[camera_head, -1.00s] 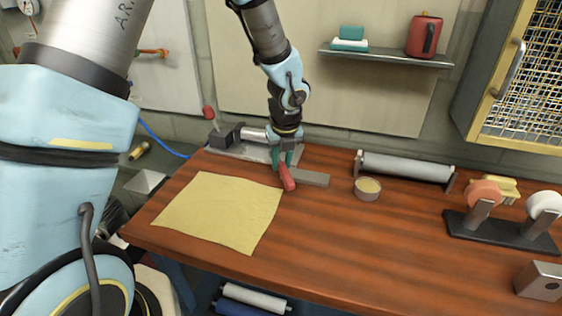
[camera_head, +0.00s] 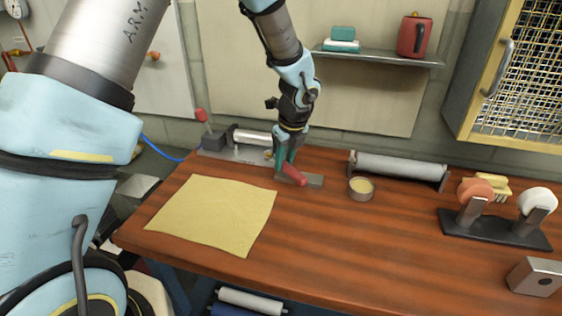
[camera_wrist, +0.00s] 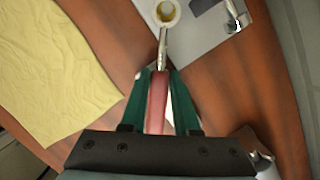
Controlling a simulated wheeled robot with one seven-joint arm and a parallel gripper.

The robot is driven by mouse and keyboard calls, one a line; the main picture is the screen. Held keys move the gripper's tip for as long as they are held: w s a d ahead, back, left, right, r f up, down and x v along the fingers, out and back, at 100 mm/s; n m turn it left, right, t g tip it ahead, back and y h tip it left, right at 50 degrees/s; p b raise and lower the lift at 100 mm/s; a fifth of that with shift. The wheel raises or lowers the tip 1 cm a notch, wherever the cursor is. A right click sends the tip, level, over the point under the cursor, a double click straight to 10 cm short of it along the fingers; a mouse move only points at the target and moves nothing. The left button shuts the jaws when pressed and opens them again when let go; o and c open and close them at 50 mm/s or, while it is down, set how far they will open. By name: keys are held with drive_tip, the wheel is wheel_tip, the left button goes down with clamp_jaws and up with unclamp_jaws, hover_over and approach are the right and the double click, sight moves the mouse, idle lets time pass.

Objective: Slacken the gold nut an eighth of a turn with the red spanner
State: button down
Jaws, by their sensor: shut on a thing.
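The red spanner has a red handle (camera_head: 293,176) and a bare metal shank (camera_wrist: 163,45). My gripper (camera_wrist: 158,78) is shut on the red handle, with a green finger on each side; it also shows in the head view (camera_head: 285,160). The shank runs away from the fingers to a pale ring (camera_wrist: 158,8) with a gold-brown middle at the top of the wrist view. The gold nut (camera_head: 268,154) is a small gold spot at the right end of the fixture's cylinder. I cannot tell how fully the spanner's end sits around it.
The grey fixture plate (camera_head: 222,153) carries a red-knobbed lever (camera_head: 201,116). A yellow cloth (camera_head: 212,212) lies at the front left. A grey bar (camera_head: 314,181) lies beside the handle, and a round tin (camera_head: 361,190) to its right. The front middle of the table is bare.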

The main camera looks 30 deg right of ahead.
drive_tip(key=shift+w+d+n, duration=0.1)
drive_tip(key=shift+d+n, duration=0.15)
drive_tip(key=shift+n, duration=0.05)
drive_tip(key=shift+w+d+n+y, duration=0.15)
drive_tip(key=shift+d+n, duration=0.3)
drive_tip(key=shift+n, duration=0.15)
drive_tip(key=shift+w+d+n+y, duration=0.15)
drive_tip(key=shift+d+n, duration=0.25)
drive_tip(key=shift+n, duration=0.2)
drive_tip(key=shift+w+d+n+p, duration=0.15)
drive_tip(key=shift+d+n+p, duration=0.3)
drive_tip(key=shift+n, duration=0.25)
drive_tip(key=shift+w+d+n+y, duration=0.2)
drive_tip(key=shift+d+n+y, duration=0.1)
drive_tip(key=shift+n, duration=0.2)
drive_tip(key=shift+w+d+n+g+p, duration=0.4)
drive_tip(key=shift+w+d+n, duration=0.2)
drive_tip(key=shift+n, duration=0.6)
